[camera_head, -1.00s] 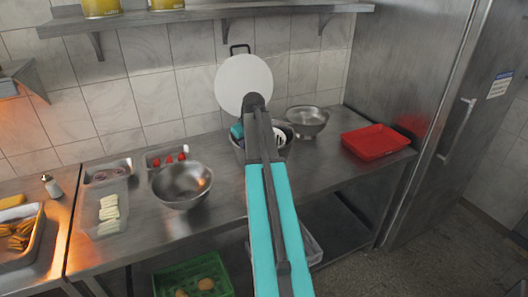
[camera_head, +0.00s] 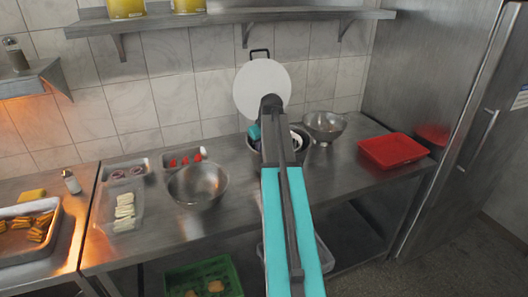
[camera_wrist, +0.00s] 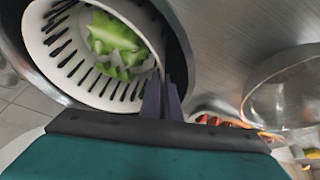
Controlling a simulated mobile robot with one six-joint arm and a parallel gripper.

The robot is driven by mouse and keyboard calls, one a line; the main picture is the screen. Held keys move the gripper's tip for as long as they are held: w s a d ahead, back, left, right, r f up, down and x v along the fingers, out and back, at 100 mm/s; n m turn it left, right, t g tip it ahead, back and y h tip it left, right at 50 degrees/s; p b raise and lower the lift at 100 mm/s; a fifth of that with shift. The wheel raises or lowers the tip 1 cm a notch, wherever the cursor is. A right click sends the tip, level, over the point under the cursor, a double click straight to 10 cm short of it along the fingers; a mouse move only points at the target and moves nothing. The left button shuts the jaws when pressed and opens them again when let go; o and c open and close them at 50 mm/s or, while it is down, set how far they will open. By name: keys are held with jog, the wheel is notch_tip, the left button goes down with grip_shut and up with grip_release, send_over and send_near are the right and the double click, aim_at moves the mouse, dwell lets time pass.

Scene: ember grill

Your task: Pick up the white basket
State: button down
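The white basket (camera_wrist: 40,50) is a slotted round basket with green vegetable pieces (camera_wrist: 115,40) inside. It sits within a dark-walled metal pot in the wrist view, and part of it shows in the head view (camera_head: 297,138), on the steel counter behind my arm. My gripper (camera_wrist: 163,85) has its two dark fingers almost together at the basket's rim, and the rim appears to run in between them. In the head view only its teal body (camera_head: 254,132) shows; my arm hides the fingers. I cannot tell whether the basket is raised off the pot.
A steel bowl (camera_head: 197,184) stands to the left, another (camera_head: 324,126) to the right, and a red tray (camera_head: 393,150) farther right. Food trays (camera_head: 122,208) line the counter's left part. A wall shelf (camera_head: 225,16) hangs above, and a green crate (camera_head: 204,278) sits below.

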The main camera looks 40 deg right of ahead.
notch_tip(320, 180, up, 9)
jog(key=shift+f+b, duration=0.1)
jog(key=shift+b, duration=1.1)
